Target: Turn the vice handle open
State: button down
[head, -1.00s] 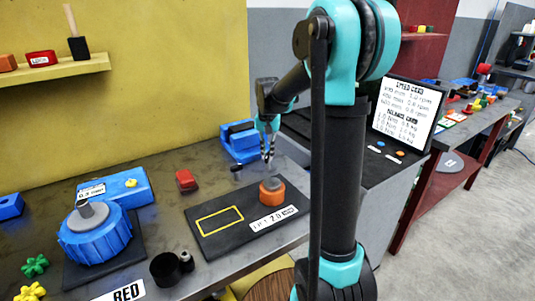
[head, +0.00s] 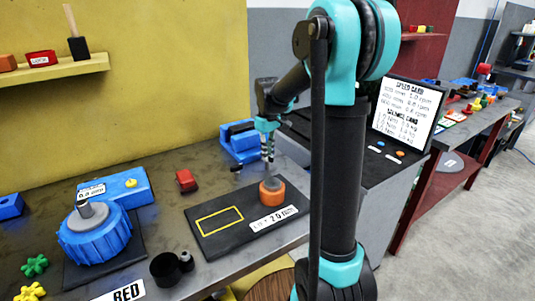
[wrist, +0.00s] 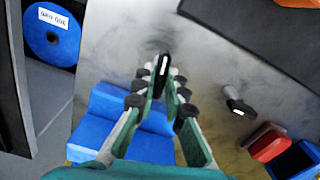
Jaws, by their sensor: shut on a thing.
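The blue vice (head: 243,140) stands on the bench near the wall, and its blue body fills the lower middle of the wrist view (wrist: 150,146). My gripper (head: 267,157) reaches down just in front and to the right of it. In the wrist view my gripper (wrist: 163,84) is shut on the vice handle (wrist: 163,66), a dark bar with a white stripe. The handle stands between the fingertips. In the head view the fingers hide the handle.
An orange weight (head: 271,191) on a black mat stands just in front of my gripper. A red block (head: 186,180) and a dark-ended piece (wrist: 238,102) lie nearby. A blue turntable (head: 94,235) is at left. A screen (head: 407,113) stands right.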

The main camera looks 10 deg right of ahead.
jog(key=n, duration=0.4)
jog(key=shift+n, duration=0.3)
jog(key=n, duration=0.3)
jog(key=shift+n, duration=0.4)
jog(key=n, duration=0.3)
jog(key=shift+n, duration=2.1)
jog(key=c, duration=1.6)
grip_release()
notch_tip(320, 180, up, 12)
